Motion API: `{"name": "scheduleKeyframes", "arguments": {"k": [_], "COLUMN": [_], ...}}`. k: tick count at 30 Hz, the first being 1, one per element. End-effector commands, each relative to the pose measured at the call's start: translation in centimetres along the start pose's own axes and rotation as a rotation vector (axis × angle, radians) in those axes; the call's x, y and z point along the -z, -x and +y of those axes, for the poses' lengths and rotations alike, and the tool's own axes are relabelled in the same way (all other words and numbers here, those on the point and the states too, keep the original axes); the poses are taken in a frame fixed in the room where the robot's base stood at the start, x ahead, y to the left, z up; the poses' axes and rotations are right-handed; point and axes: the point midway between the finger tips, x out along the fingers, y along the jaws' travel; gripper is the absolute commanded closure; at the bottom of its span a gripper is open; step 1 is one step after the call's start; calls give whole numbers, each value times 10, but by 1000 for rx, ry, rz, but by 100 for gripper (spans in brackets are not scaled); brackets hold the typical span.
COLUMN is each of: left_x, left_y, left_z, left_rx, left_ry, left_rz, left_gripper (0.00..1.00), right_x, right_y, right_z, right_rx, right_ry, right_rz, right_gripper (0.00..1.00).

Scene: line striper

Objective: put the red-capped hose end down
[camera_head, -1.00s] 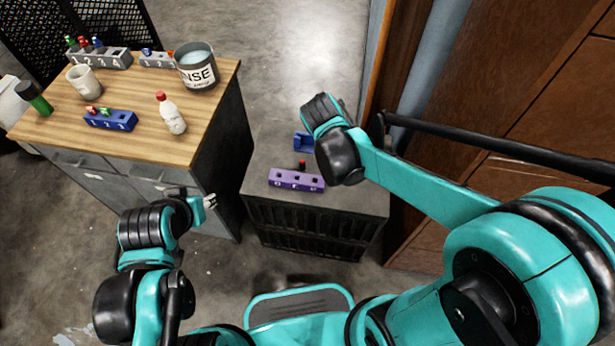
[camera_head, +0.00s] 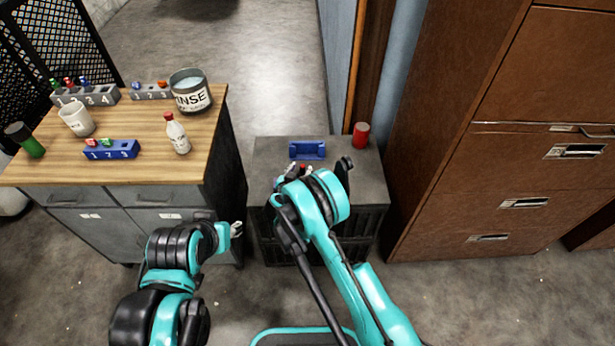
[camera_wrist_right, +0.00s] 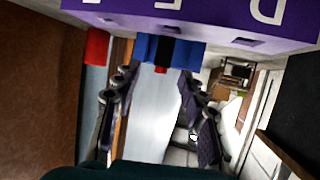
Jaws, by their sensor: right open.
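The red-capped hose end (camera_wrist_right: 161,69) shows in the right wrist view as a short black body with a red cap.
A blue holder (camera_head: 307,150) and a red can (camera_head: 361,135) stand on the dark low cabinet (camera_head: 270,150). The wooden worktop (camera_head: 140,168) at left holds a bottle, mug, bucket and numbered blocks. Brown drawers (camera_head: 480,165) rise close on the right.

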Motion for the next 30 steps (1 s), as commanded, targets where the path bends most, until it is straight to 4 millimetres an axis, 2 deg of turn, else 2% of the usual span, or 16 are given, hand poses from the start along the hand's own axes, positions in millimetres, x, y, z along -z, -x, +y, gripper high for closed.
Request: {"name": "scheduleKeyframes", "arguments": {"k": [13,17,23,24,28,29,30], "left_x": [-18,-19,-18,-18,-18,-18,-18], "left_y": [-25,-27,-26,-26,-26,-26,-26], "left_z": [0,0,0,0,0,0,0], "left_rx": [0,0,0,0,0,0,0], "left_ry": [0,0,0,0,0,0,0], "left_rz": [0,0,0,0,0,0,0], "left_gripper": [62,62,62,62,62,62,62], "right_x": [-1,0,2,2,2,2,2], "right_y": [-63,-72,-72,-72,-72,-72,-72], "right_z": [0,-1,-1,-1,-1,-1,-1], "right_rx": [-3,0,0,0,0,0,0], "right_ry": [0,0,1,1,1,1,1], "right_rz": [-2,-1,-1,-1,-1,-1,-1], "right_gripper": [58,58,58,61,95,100,100]}}
